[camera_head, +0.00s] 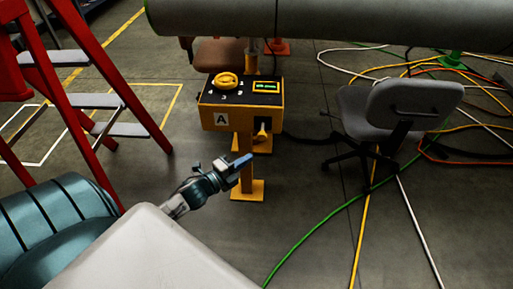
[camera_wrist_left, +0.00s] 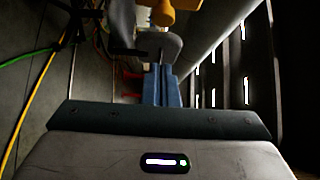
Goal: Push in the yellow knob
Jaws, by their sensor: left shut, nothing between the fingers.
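A yellow control box (camera_head: 222,117) marked "A" stands on a yellow post. A round yellow dial (camera_head: 227,80) sits on its dark top panel, and a small yellow knob (camera_head: 263,132) sticks out at the lower right of its front. A yellow knob-like part (camera_wrist_left: 163,13) shows at the top edge of the left wrist view, beyond my fingertips. My left gripper (camera_head: 242,161), with blue fingers, is in front of the post, below and left of the small knob, and apart from it. In the left wrist view its fingers (camera_wrist_left: 161,84) are together and empty.
A red stepladder (camera_head: 85,75) stands at the left. A grey office chair (camera_head: 385,110) stands right of the box, among cables (camera_head: 330,213) on the floor. A large grey cylindrical body (camera_head: 340,25) spans the top.

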